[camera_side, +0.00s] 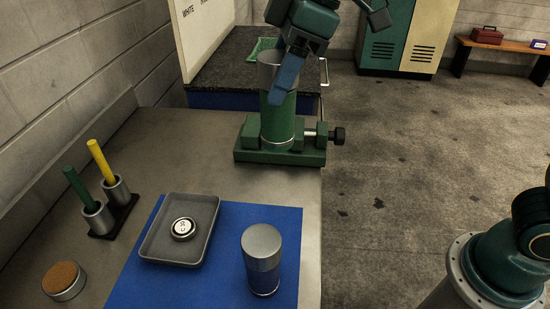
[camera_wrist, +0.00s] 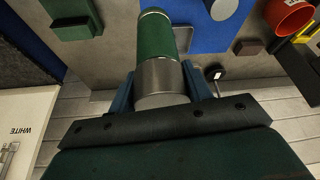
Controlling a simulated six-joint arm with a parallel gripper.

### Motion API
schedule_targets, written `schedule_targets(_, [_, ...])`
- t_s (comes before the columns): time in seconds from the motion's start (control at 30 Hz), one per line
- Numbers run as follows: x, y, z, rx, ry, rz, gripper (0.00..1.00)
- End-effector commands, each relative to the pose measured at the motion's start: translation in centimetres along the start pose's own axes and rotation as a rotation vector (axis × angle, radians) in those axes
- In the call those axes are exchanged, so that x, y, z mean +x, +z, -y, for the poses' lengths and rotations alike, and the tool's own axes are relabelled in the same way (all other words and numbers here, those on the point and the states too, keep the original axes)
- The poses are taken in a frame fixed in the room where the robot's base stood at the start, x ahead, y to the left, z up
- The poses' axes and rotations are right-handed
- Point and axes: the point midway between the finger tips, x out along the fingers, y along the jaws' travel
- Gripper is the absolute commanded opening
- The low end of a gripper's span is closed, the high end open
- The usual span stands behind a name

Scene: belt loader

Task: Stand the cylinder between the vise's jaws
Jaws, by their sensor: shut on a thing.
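The cylinder (camera_side: 278,122), green with a silver end, is held about upright at the vise (camera_side: 255,157) in the side view. My gripper (camera_side: 284,88) is shut on its upper, silver part. The cylinder's lower end overlaps the green jaws in that picture; I cannot tell whether it is seated between them or slightly raised in front. In the wrist view the cylinder (camera_wrist: 160,38) extends away from my gripper (camera_wrist: 160,92), with a blue finger on each side. Green blocks, apparently vise parts (camera_wrist: 74,27), lie left of it there, with a visible gap.
A silver cylinder (camera_side: 262,262) stands on a blue mat (camera_side: 220,287). Beside it a grey tray (camera_side: 165,249) holds a round puck (camera_side: 183,228). A pen holder (camera_side: 108,208) and a cork-topped disc (camera_side: 64,281) are at left. Bare bench (camera_side: 180,145) lies left of the vise.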

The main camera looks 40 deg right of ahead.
Motion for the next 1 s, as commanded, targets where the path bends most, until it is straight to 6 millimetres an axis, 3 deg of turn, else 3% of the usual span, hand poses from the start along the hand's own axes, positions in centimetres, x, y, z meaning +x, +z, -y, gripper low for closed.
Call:
schedule_targets(0.27, [1.4, -0.2, -4.9, 0.005, 0.004, 0.003, 0.00])
schedule_targets(0.47, [3.0, 0.5, -10.2, 0.007, 0.005, 0.005, 0.00])
schedule_targets(0.8, [5.4, 3.3, -18.9, 0.006, 0.004, 0.001, 0.00])
schedule_targets(1.0, [6.1, 4.6, -21.6, 0.003, 0.004, -0.003, 0.00])
